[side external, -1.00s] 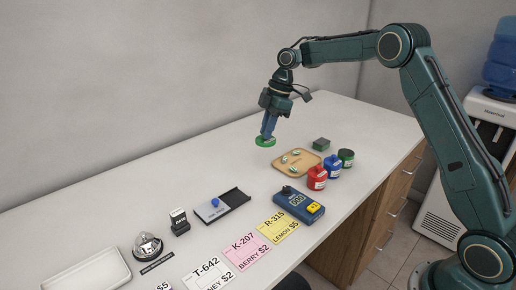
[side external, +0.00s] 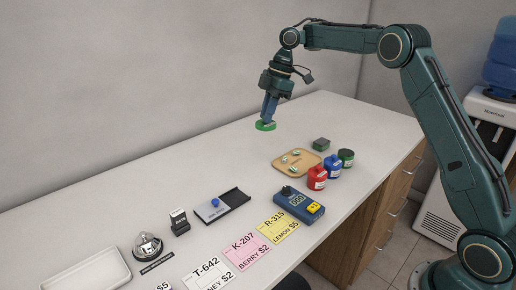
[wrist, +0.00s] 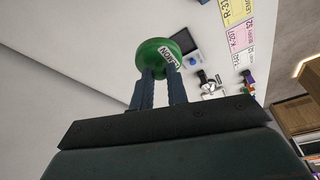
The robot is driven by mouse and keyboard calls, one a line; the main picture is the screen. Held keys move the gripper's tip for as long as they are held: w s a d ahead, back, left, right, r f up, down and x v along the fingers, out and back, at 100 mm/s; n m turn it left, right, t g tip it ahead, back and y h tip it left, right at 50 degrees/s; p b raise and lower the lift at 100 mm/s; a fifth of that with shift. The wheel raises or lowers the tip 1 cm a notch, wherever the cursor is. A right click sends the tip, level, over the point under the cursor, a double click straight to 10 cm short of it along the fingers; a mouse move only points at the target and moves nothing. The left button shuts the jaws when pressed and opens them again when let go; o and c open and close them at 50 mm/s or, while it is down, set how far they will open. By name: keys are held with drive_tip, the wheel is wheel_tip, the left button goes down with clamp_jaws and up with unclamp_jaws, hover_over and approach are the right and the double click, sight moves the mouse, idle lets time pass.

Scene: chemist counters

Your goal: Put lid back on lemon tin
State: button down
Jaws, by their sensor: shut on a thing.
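My gripper (side external: 267,119) is shut on a round green lid (side external: 265,126) and holds it in the air above the counter, behind and left of the wooden tray. In the wrist view the green lid (wrist: 158,55) sits at the fingertips (wrist: 160,75), with part of a white printed label showing. A green tin (side external: 346,158) with a dark top stands at the right end of a row, beside a blue tin and a red tin. It looks lidless, but its opening is too small to be sure.
The wooden tray (side external: 281,166) holds several small green-and-white pieces. A blue device (side external: 298,203) and price cards are nearer.

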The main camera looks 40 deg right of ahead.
drive_tip(key=s+d+f, duration=0.2)
drive_tip(key=s+d, duration=0.2)
drive_tip(key=d, duration=0.4)
drive_tip(key=s+d+f, duration=0.3)
drive_tip(key=s+d, duration=0.2)
drive_tip(key=d, duration=0.4)
drive_tip(key=s+d+f, duration=0.3)
drive_tip(key=s+d, duration=0.1)
drive_tip(key=d, duration=0.5)
drive_tip(key=shift+s+d, duration=0.15)
drive_tip(key=shift+d, duration=0.1)
drive_tip(key=shift+f, duration=0.2)
drive_tip(key=shift+f, duration=3)
drive_tip(key=shift+f, duration=0.15)
